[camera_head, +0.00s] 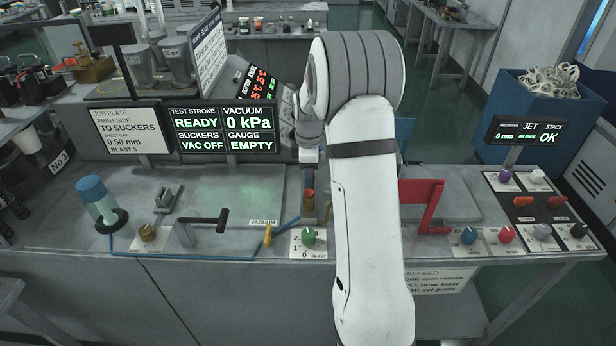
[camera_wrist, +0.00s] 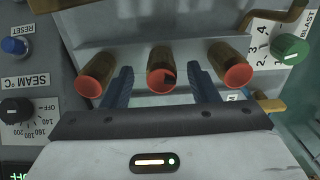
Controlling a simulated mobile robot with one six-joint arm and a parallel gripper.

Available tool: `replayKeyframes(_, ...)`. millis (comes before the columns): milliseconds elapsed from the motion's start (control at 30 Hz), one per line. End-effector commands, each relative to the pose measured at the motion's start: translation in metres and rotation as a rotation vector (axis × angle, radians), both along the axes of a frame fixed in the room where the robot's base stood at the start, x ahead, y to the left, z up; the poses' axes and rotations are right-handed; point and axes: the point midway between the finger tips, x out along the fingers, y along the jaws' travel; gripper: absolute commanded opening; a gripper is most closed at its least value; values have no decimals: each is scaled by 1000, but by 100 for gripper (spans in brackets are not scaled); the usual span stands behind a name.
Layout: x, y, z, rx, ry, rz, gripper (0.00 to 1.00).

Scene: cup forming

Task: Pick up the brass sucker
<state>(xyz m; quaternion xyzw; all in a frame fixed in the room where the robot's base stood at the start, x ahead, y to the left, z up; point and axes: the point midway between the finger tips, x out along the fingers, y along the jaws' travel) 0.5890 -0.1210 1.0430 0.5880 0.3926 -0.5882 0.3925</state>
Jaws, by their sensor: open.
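Three brass suckers with orange-red cup ends stand in a row in the wrist view: a left one (camera_wrist: 98,72), a middle one (camera_wrist: 161,66) and a right one (camera_wrist: 231,62). My gripper (camera_wrist: 160,72) is open, with one blue finger on either side of the middle sucker. Gaps show between that sucker and both fingers, and nothing is held. In the head view one brass sucker (camera_head: 309,203) shows below my wrist; the others cannot be made out there.
A green BLAST knob (camera_head: 309,236) is just in front of the sucker. A black-handled lever (camera_head: 203,222) and a blue-capped bottle (camera_head: 99,201) stand to the left. A red bracket (camera_head: 431,205) is right of my arm. Screens (camera_head: 223,130) rise behind.

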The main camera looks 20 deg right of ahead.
Motion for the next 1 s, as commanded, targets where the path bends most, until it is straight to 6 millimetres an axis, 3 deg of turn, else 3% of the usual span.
replayKeyframes(133,0,0,0,0,0,-1,54)
replayKeyframes(733,0,-1,0,0,0,-2,5)
replayKeyframes(1000,0,-1,3,-1,-2,-2,5)
